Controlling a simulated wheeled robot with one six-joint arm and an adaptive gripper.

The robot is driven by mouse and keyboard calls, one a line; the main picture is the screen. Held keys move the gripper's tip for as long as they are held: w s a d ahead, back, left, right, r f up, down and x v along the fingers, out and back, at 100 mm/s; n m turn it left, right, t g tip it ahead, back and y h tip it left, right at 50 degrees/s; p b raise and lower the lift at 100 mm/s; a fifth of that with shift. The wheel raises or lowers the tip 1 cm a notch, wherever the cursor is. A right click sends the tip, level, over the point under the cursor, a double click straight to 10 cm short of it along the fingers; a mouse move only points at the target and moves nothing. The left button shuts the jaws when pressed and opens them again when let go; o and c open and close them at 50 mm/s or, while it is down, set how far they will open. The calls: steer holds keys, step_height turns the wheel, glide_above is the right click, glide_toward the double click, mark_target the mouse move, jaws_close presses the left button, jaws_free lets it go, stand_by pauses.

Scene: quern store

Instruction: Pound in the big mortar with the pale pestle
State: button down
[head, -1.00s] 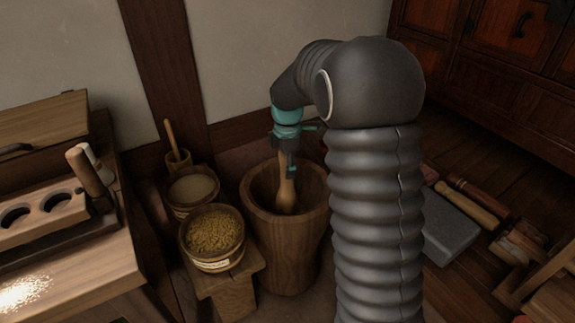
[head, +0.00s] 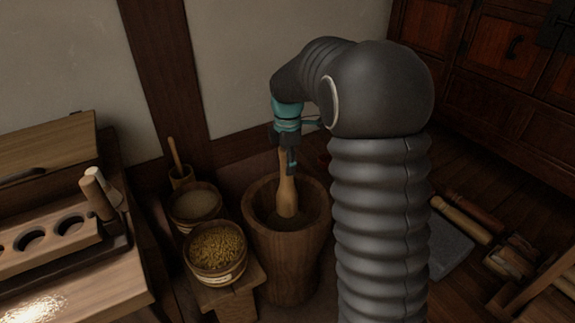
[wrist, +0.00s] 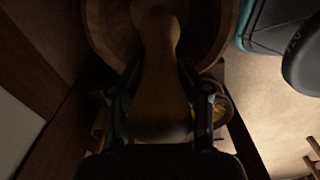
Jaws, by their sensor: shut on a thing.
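The big mortar (head: 285,265) is a deep brown wooden tub standing on the floor, left of my arm. The pale pestle (head: 287,195) is a light wooden club, nearly upright. My gripper (head: 288,163) is shut on its upper part above the mortar. The pestle's rounded lower end is inside the mortar's mouth; I cannot tell whether it touches the bottom. In the wrist view the pestle (wrist: 160,85) runs from between the fingers into the round mortar (wrist: 105,30). The mortar's inside is dark.
A bench with a holed rack (head: 50,240) is at far left. A grey stone block (head: 447,250) and wooden tools lie right.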

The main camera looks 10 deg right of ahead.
steer(key=shift+r, duration=0.1)
step_height(320, 180, up, 9)
steer(key=shift+r, duration=0.1)
stand_by(0.4)
